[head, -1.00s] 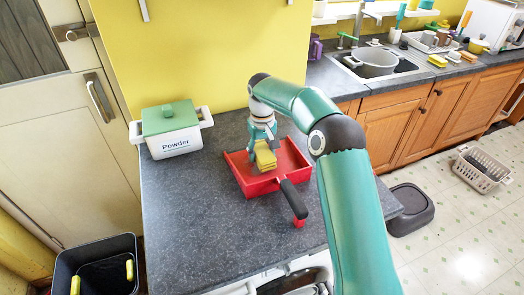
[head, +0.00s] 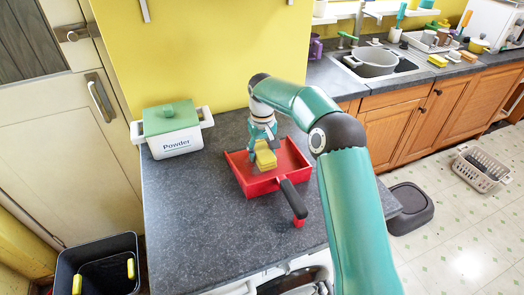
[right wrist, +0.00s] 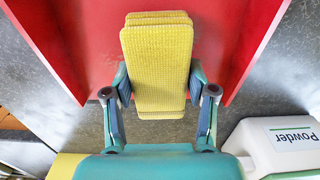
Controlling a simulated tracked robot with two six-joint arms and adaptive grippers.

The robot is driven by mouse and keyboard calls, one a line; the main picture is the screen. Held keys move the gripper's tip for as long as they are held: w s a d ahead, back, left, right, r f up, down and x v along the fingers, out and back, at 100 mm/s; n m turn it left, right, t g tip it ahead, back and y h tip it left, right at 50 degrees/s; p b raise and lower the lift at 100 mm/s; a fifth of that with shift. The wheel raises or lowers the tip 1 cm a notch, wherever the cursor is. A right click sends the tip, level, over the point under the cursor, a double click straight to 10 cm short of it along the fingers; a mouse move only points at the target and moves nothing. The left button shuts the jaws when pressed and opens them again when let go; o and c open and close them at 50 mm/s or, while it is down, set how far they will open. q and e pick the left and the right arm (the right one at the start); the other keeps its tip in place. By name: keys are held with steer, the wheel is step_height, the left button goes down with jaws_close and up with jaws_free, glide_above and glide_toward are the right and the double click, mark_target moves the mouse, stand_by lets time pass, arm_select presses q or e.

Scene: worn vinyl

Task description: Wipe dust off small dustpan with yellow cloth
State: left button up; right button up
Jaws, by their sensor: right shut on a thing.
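The small red dustpan (head: 281,163) lies on the grey counter, its black handle (head: 293,198) pointing toward the front. My right gripper (head: 262,148) is over the pan and shut on the folded yellow cloth (head: 265,158). In the right wrist view the cloth (right wrist: 158,62) stands between the two fingers (right wrist: 160,92), with the red pan (right wrist: 75,35) behind it. I cannot tell whether the cloth touches the pan. No separate dust can be made out on the pan. My left gripper is not in view.
A white box marked Powder with a green lid (head: 170,118) stands at the back left of the counter (head: 190,220). A dark bin (head: 98,262) stands on the floor at left. The counter's front left is clear. A sink with a pot (head: 374,63) is at the back right.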

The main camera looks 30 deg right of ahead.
mark_target(277, 156)
steer(key=shift+s+d+r+p, duration=0.1)
steer(key=shift+d+p, duration=1)
steer(key=shift+d, duration=0.6)
steer(key=shift+s+d+r+p, duration=0.1)
steer(key=shift+d+p, duration=0.95)
steer(key=shift+d, duration=0.65)
steer(key=shift+d+f+p, duration=0.2)
steer(key=shift+d+p, duration=0.2)
steer(key=shift+d, duration=0.45)
steer(key=shift+f+b, duration=0.5)
steer(key=shift+f, duration=0.4)
steer(key=shift+a+b, duration=0.35)
steer(key=shift+a, duration=0.2)
steer(key=shift+a+b, duration=0.35)
steer(key=shift+a, duration=0.45)
steer(key=shift+w+a+b, duration=0.1)
steer(key=shift+a+b, duration=0.2)
steer(key=shift+a, duration=0.8)
